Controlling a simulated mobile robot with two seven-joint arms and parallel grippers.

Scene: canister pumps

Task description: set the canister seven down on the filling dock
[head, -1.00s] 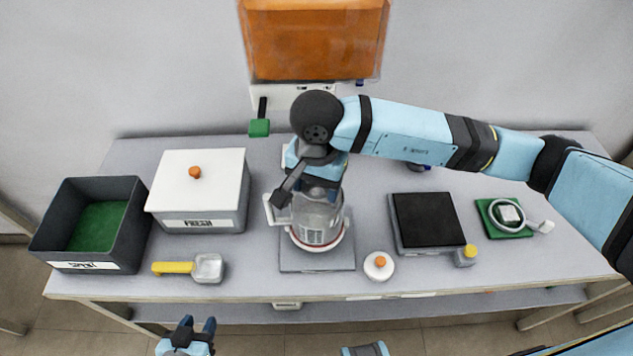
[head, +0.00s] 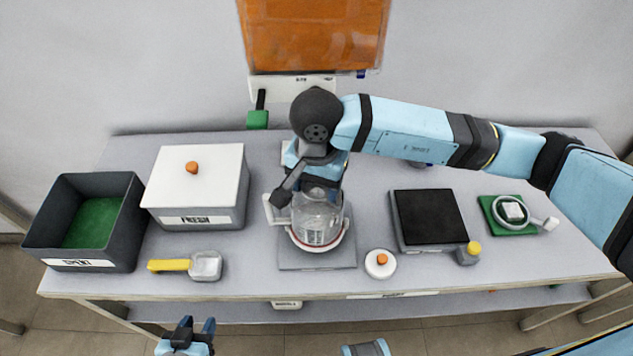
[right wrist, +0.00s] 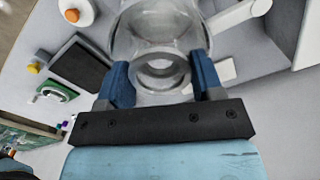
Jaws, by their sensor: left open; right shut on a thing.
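The clear canister seven (head: 316,222), with a white handle and a red-and-white ring low on it, is upright at the grey filling dock (head: 310,260). It stands over or on the dock plate; I cannot tell whether its base touches. My right gripper (head: 318,190) comes from above and is shut on the canister. In the right wrist view the blue fingers (right wrist: 160,82) sit either side of the canister's clear neck (right wrist: 160,50). My left gripper (head: 190,328) is open and empty in front of the table's near edge.
A white lid with orange knob (head: 380,264) lies right of the dock. A black-topped scale (head: 428,216) is further right. A yellow-handled scoop (head: 206,265), the FRESH box (head: 196,180) and the SPENT bin (head: 125,235) are left. An orange hopper (head: 313,35) hangs behind.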

